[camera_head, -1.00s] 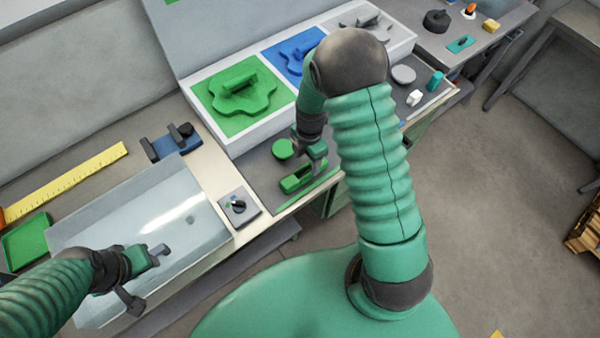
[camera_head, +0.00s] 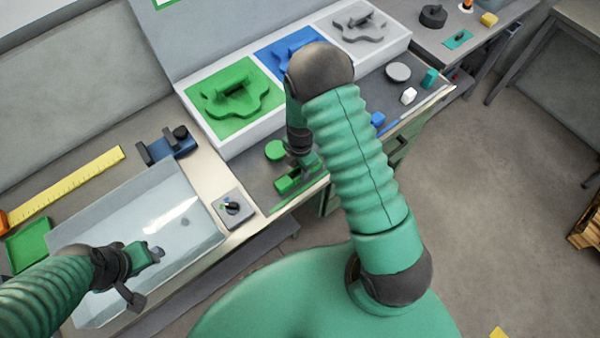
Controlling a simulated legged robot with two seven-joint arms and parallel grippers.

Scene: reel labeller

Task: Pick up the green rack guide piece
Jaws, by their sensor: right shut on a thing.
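The green rack guide piece (camera_head: 287,184) is a small green block at the front of the dark mat, beside a thin green strip. My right gripper (camera_head: 303,172) reaches down onto it and is shut on it. The forearm and the gripper itself hide part of the piece, and I cannot tell whether it is clear of the mat. A green disc (camera_head: 276,150) lies just behind. My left gripper (camera_head: 154,254) hangs over the clear bin, away from the green parts; its fingers are too small to judge.
A white tray (camera_head: 222,150) behind holds green, blue and grey inserts. A knob box (camera_head: 231,207) stands left of the mat. The clear bin (camera_head: 185,245), a yellow ruler (camera_head: 68,188) and a green tray (camera_head: 28,242) are at left. A blue block (camera_head: 377,119) lies to the right.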

